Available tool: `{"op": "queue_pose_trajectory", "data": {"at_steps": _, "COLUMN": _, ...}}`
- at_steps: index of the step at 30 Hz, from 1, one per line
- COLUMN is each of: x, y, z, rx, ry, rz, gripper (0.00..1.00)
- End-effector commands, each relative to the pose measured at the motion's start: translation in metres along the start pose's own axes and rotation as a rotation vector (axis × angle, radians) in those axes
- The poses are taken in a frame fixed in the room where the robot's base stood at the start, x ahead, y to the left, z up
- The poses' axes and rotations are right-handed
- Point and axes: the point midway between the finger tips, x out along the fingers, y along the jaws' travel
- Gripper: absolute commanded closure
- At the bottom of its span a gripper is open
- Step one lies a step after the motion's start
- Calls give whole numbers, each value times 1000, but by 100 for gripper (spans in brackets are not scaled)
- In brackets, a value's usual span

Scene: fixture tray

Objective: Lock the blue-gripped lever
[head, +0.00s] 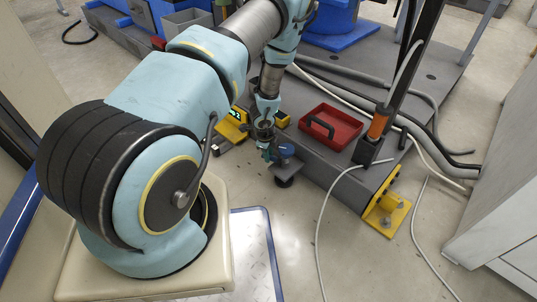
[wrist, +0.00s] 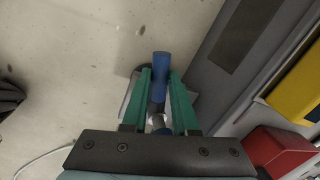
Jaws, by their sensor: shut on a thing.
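The lever's blue grip (wrist: 161,66) shows in the wrist view, pointing away from my gripper (wrist: 160,96). My gripper's two green fingers lie on either side of the blue-gripped lever and are shut on it. In the head view my gripper (head: 269,153) is low at the near edge of the grey platform, and a small part of the blue grip (head: 287,150) shows beside it. The lever's pivot and any catch are mostly hidden by the fingers, so I cannot tell its lock state.
A red tray (head: 349,138) with a dark handle sits on the grey platform (head: 330,172). An orange-gripped upright lever (head: 378,125) stands to the right, near a yellow corner bracket (head: 386,210). Cables run over the platform and floor. Floor in front is mostly clear.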

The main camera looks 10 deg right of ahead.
Motion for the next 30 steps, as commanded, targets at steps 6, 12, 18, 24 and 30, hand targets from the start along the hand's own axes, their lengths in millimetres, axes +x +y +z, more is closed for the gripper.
{"op": "queue_pose_trajectory", "data": {"at_steps": 6, "x": 0, "y": -1, "z": -1, "rx": 2, "ry": 3, "rz": -3, "gripper": 66}}
{"op": "queue_pose_trajectory", "data": {"at_steps": 12, "x": 0, "y": -1, "z": -1, "rx": 1, "ry": 1, "rz": -2, "gripper": 44}}
{"op": "queue_pose_trajectory", "data": {"at_steps": 18, "x": 0, "y": -1, "z": 0, "rx": 0, "ry": 1, "rz": -1, "gripper": 43}}
{"op": "queue_pose_trajectory", "data": {"at_steps": 24, "x": -14, "y": -2, "z": 0, "rx": 0, "ry": 0, "rz": -2, "gripper": 43}}
{"op": "queue_pose_trajectory", "data": {"at_steps": 30, "x": -54, "y": -2, "z": 0, "rx": 1, "ry": 0, "rz": -3, "gripper": 43}}
